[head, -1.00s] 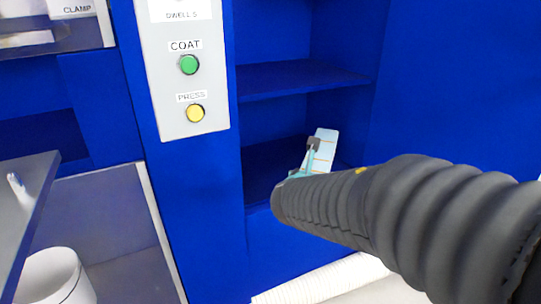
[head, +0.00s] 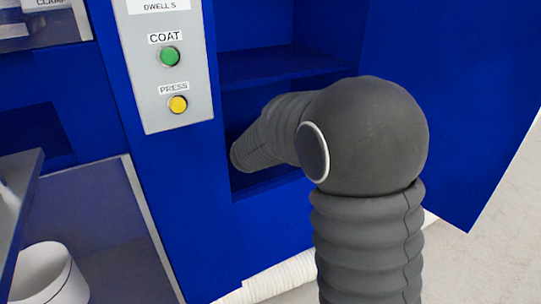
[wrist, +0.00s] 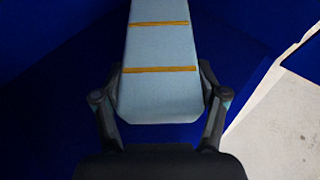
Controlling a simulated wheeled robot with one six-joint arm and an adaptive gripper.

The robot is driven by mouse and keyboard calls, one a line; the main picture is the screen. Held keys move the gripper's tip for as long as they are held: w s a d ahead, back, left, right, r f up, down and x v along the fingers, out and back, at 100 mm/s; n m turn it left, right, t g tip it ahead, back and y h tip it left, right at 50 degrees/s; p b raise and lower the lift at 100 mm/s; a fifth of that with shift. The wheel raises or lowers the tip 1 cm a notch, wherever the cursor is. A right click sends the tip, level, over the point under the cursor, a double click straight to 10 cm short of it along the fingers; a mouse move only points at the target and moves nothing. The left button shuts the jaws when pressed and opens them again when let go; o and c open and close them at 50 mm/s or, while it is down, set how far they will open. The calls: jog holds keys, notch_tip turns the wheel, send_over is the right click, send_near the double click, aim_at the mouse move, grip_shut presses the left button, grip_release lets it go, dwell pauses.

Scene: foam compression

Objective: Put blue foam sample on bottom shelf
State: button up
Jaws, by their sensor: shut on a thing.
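The blue foam sample (wrist: 160,95) is a pale blue slab with orange stripes across it. In the wrist view it lies between the two fingers of my gripper (wrist: 160,82), which is shut on it. In the head view my own arm hides both gripper and sample. The arm reaches into the lower compartment of the blue cabinet. The bottom shelf (head: 240,181) shows only as a dark strip beside and below the arm. I cannot tell whether the sample touches the shelf.
The upper shelf (head: 275,66) is above my arm. A grey panel with a green COAT button (head: 170,56) and a yellow PRESS button (head: 178,104) stands left of the opening. The blue door (head: 440,110) is open at the right. A white bin (head: 48,272) is at lower left.

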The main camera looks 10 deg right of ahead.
notch_tip(320, 180, down, 4)
jog(key=shift+r+b, duration=0.1)
jog(key=shift+b, duration=0.2)
jog(key=shift+w+f, duration=0.15)
jog(key=shift+f, duration=0.35)
jog(key=shift+f, duration=0.15)
jog(key=o, duration=0.9)
